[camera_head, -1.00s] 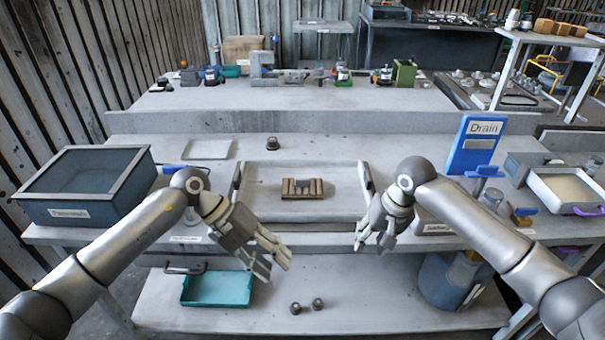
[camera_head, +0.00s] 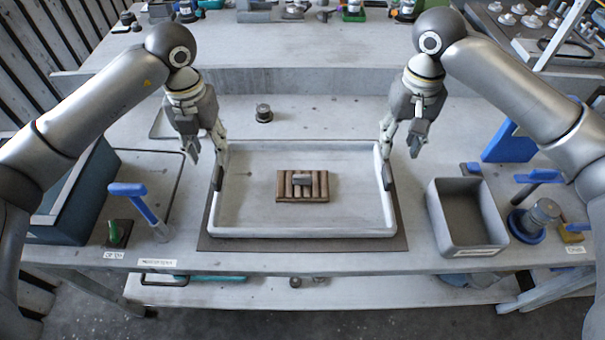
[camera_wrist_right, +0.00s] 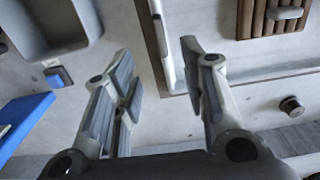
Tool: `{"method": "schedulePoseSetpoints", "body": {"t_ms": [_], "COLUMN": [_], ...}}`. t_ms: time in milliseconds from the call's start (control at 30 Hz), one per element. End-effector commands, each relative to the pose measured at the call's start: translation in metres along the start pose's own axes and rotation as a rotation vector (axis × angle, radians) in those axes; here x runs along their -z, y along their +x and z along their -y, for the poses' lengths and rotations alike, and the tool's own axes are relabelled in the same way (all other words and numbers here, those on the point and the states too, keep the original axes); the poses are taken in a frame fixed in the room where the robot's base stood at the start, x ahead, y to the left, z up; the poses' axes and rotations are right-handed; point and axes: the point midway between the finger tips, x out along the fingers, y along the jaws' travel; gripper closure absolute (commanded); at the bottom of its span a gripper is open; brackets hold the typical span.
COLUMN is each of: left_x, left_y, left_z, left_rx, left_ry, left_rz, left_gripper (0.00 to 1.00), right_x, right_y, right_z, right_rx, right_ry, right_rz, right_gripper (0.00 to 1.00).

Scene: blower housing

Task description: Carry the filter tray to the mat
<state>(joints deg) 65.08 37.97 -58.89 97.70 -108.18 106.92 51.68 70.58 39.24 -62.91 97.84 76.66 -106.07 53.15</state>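The filter tray (camera_head: 250,231) is a wide, shallow whitish tray lying flat on a dark brown mat (camera_head: 300,244) on the bench. The mat shows along its front and sides. A ribbed brown filter block (camera_head: 302,187) lies inside the tray. My left gripper (camera_head: 206,163) is at the tray's left rim, its fingers apart. My right gripper (camera_head: 388,155) is at the right rim. In the right wrist view, that gripper (camera_wrist_right: 158,60) has its fingers spread, with the tray's rim (camera_wrist_right: 171,45) showing in the gap. Whether any finger touches the rim is unclear.
A grey bin (camera_head: 463,240) stands close right of the mat. A blue-handled tool (camera_head: 140,205) stands to the left, beside a dark bin (camera_head: 70,215). A small round knob (camera_head: 263,113) sits behind the tray. A blue panel (camera_head: 508,143) is at the right.

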Motion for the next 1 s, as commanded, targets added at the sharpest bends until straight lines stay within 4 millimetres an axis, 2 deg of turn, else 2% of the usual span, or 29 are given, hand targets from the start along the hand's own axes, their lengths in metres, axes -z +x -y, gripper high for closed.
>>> {"method": "schedulePoseSetpoints", "body": {"t_ms": [200,333,800,1000], "left_x": [0.000,0.001,0.001,0.000], "left_y": [0.002,0.011,0.089,0.106], "left_z": [0.000,0.001,0.001,0.001], "left_rx": [0.002,0.003,0.002,0.003], "left_ry": [0.000,0.000,0.000,0.001], "left_rz": [-0.001,-0.004,-0.004,-0.001], "left_gripper": [0.61,0.61,0.61,0.61], "right_x": [0.000,0.000,0.000,0.000], "right_y": [0.002,0.011,0.089,0.106], "right_z": [0.000,0.000,0.000,0.000], "right_rx": [0.001,0.000,0.001,0.001], "right_ry": [0.000,0.001,0.001,0.001], "right_rz": [0.000,0.002,0.001,0.000], "right_gripper": [0.61,0.61,0.61,0.61]}}
